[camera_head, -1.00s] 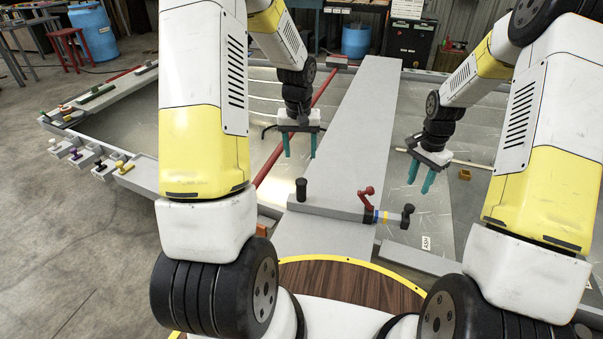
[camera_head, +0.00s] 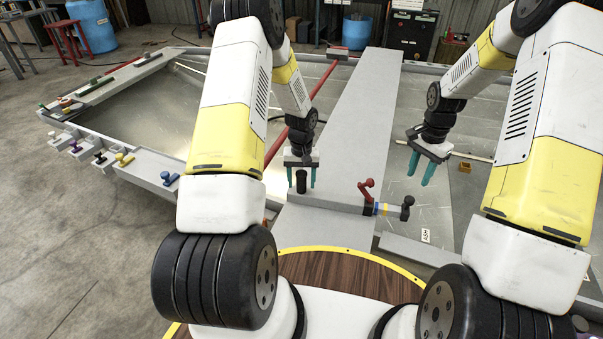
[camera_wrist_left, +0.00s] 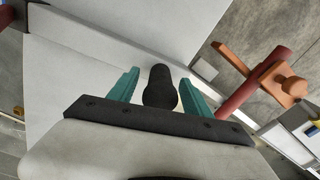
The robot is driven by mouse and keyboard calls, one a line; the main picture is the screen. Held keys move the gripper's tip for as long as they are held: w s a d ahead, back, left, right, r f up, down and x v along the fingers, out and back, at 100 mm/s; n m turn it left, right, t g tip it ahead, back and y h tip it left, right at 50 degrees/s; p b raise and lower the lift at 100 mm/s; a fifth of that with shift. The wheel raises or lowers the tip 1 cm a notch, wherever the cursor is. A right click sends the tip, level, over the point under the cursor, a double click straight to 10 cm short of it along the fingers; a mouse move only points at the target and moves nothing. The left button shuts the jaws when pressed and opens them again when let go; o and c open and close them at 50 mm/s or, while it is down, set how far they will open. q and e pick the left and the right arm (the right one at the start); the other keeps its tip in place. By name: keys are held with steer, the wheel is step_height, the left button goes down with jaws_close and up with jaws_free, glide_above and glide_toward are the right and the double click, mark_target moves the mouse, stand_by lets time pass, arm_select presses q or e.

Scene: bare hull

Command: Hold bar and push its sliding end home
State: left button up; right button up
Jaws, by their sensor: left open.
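The grey bar (camera_head: 335,203) lies across the wide grey plank. An upright black knob (camera_head: 301,184) stands at its left. A red lever (camera_head: 367,187) is near its right, beside a sliding end with blue and yellow bands (camera_head: 381,209) and a black knob (camera_head: 407,204). My left gripper (camera_head: 302,180) is open, its teal fingers on either side of the upright knob; the left wrist view also shows the knob (camera_wrist_left: 160,88) between the fingers, with gaps visible. My right gripper (camera_head: 420,172) is open and empty, above and beyond the sliding end.
The wide grey plank (camera_head: 362,105) runs away from me. A red pipe (camera_head: 288,133) runs along its left. Several coloured clamps (camera_head: 100,158) line the left frame edge. A small orange block (camera_head: 465,166) lies at the right. A yellow-edged wooden disc (camera_head: 335,272) is in front.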

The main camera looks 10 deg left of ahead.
arm_select(q)
steer(key=shift+f, duration=0.45)
jaws_close()
stand_by(1.1)
steer(key=c, duration=0.7)
jaws_free()
jaws_close()
arm_select(e)
steer(key=o, duration=0.3)
steer(key=shift+o, duration=0.2)
steer(key=shift+d+f, duration=0.1)
